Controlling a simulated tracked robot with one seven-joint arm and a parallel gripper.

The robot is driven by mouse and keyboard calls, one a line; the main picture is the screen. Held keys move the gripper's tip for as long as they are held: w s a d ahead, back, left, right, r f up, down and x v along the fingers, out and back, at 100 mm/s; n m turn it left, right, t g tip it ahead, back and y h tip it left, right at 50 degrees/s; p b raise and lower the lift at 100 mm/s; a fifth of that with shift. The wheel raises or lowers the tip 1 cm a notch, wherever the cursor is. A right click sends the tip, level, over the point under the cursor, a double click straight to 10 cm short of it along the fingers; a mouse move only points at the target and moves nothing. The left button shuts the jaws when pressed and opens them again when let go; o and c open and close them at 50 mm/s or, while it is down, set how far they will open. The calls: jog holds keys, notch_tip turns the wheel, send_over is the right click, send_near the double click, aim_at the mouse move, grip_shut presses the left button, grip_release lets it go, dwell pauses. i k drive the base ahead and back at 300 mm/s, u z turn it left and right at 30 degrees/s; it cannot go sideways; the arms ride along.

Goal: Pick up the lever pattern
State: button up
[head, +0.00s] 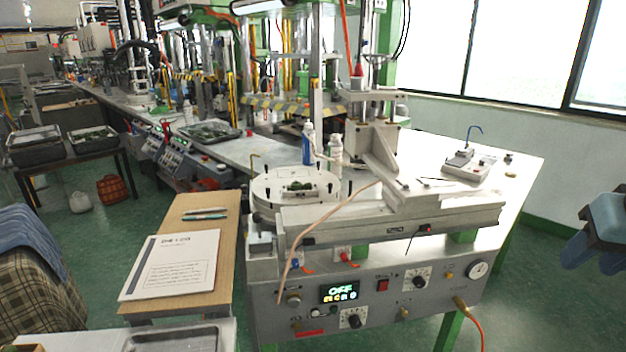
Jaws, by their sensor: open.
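A small dark green piece (298,186), which looks like the lever pattern, lies in the pale block on the white round plate (268,190) of the wax injection machine. Its exact outline is too small to tell. At the right picture edge a blue-grey part, which appears to be my gripper (592,256), hangs over the floor. It is open and cut off by the edge, and nothing shows between its jaws. It is well to the right of the plate and apart from the bench.
Black pegs stand around the plate, with a blue bottle (308,143) and a white bottle (336,152) behind. The press arm (400,190) rises to the right. A paper sheet (172,264) lies on the wooden board (224,238) at left. A small grey device (470,163) stands back right.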

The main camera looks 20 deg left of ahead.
aim_at(296, 186)
jog(key=z, duration=0.05)
jog(key=i, duration=1.25)
jog(key=u, duration=1.75)
jog(key=k, duration=0.9)
jog(key=u, duration=0.15)
jog(key=i, duration=0.8)
